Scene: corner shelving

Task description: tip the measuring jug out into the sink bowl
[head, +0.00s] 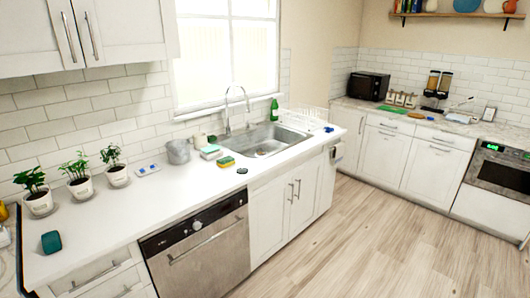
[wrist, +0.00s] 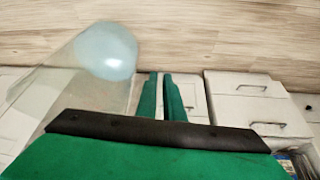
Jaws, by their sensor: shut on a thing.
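The sink bowl (head: 268,143) is a steel basin set in the white counter under the window, with a tall arched tap (head: 235,105) behind it. The measuring jug (wrist: 62,85) is clear and shows at the left of the wrist view, with a pale blue round area at its far end. I cannot tell whether that is liquid or the jug's base. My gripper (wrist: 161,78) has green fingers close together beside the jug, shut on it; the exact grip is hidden. Neither gripper nor jug shows in the head view.
Sponges (head: 226,162), a grey pot (head: 178,151) and a green bottle (head: 274,109) stand around the sink. A white rack (head: 305,118) stands to its right. Potted plants (head: 79,182) line the left counter. The wooden floor (head: 330,235) is clear.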

